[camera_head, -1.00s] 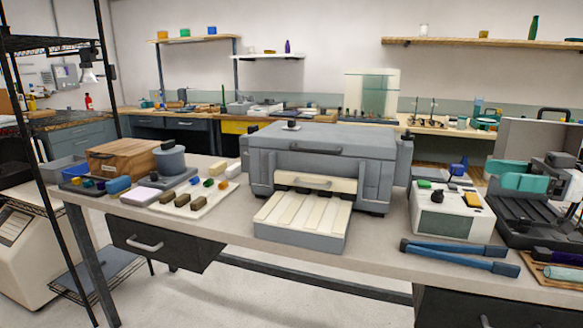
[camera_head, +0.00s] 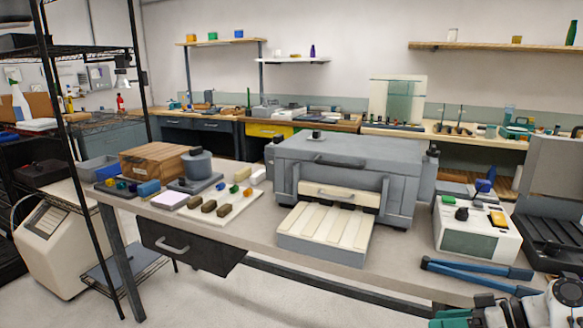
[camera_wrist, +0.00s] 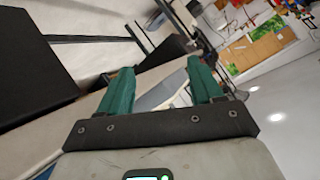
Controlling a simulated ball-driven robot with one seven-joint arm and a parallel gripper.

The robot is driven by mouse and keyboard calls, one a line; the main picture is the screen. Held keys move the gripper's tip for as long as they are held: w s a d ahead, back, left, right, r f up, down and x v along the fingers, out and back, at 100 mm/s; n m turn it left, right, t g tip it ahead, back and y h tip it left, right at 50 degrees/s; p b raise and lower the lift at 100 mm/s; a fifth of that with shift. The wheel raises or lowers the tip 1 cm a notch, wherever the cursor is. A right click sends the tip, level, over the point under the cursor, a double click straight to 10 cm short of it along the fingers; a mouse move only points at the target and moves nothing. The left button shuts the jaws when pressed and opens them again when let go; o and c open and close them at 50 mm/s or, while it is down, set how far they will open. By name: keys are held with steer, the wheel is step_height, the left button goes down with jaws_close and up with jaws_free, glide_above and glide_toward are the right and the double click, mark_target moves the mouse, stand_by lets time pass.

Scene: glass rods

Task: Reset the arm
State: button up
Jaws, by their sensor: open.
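My gripper (camera_wrist: 161,72) shows in the wrist view with its two green fingers spread apart and nothing between them. In the head view, part of my arm and a green piece of it (camera_head: 450,320) show at the bottom right corner, cut off by the frame edge, in front of the bench. The gripper is clear of the things on the bench. No glass rods can be made out now.
The blue-handled tool (camera_head: 480,268) lies near the bench's front edge, close to my arm. Behind it stand a white box device (camera_head: 476,230) and an open black case (camera_head: 552,240). A large grey machine (camera_head: 345,175) fills the middle.

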steer(key=s+a+f+m+g+h+p, duration=0.25)
steer(key=s+a+f, duration=0.35)
steer(key=s+f, duration=0.3)
steer(key=s+a+m+g+h+p, duration=0.1)
steer(key=s+h, duration=0.3)
steer(key=s, duration=0.8)
steer(key=s+a+f+m+g+h+p, duration=0.1)
steer(key=s+m+g+h+p, duration=0.1)
steer(key=s, duration=1)
steer(key=shift+s+a+f+h+p, duration=0.25)
steer(key=shift+h+p, duration=0.3)
steer(key=shift+h, duration=0.4)
